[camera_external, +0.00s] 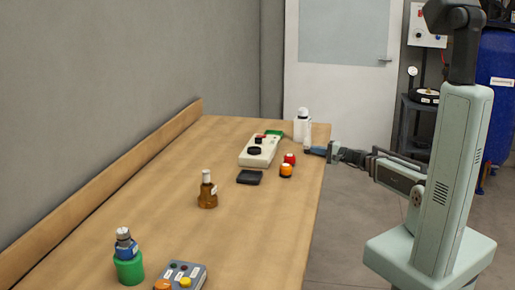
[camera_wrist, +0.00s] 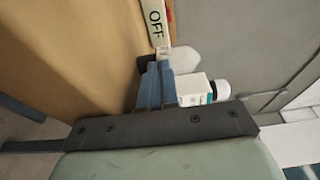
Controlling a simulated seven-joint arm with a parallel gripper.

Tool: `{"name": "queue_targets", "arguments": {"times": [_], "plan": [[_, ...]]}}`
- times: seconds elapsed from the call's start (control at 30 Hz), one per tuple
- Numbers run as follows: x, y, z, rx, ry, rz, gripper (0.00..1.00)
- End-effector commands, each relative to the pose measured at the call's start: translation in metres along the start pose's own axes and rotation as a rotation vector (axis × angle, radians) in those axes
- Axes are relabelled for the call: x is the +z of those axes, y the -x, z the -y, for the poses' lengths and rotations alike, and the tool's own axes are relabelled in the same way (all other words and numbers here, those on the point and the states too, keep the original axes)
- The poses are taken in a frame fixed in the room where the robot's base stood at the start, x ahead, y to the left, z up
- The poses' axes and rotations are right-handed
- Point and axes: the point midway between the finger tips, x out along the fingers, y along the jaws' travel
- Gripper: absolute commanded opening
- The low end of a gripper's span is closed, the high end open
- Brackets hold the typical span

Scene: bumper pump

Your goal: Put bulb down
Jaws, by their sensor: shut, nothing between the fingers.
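My gripper (camera_external: 309,150) is at the right edge of the table near its far end, its blue fingers shut and empty. In the wrist view the fingers (camera_wrist: 156,85) are together, pointing up the picture. A white rounded thing (camera_wrist: 183,60) shows just past their tips; I cannot tell whether it is the bulb. A small red thing (camera_external: 289,158) and an orange one (camera_external: 286,170) stand left of the gripper in the external view; neither is clearly a bulb. A white bottle (camera_external: 302,127) stands behind the fingertips and lies right of them in the wrist view (camera_wrist: 192,89).
The wooden table (camera_external: 240,240) also carries a pale device (camera_external: 260,148), a black block (camera_external: 249,177), a brown bottle (camera_external: 207,193), a blue bottle (camera_external: 126,245) on a green cylinder (camera_external: 129,269) and a button box (camera_external: 183,272). The middle right of the tabletop is clear.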

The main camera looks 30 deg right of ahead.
Motion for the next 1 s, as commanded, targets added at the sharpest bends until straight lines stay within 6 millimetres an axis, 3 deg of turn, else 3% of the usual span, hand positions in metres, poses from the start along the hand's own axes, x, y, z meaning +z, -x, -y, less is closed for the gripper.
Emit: {"name": "queue_targets", "arguments": {"times": [0.33,0.53,0.7,1.0], "plan": [[-0.002,0.001,0.000,0.000,0.000,-0.001,0.00],[-0.013,0.012,0.000,0.000,0.000,-0.002,0.00],[-0.032,0.031,0.000,0.000,-0.001,-0.004,0.00],[-0.028,0.089,0.000,0.001,0.000,-0.003,0.00]]}}
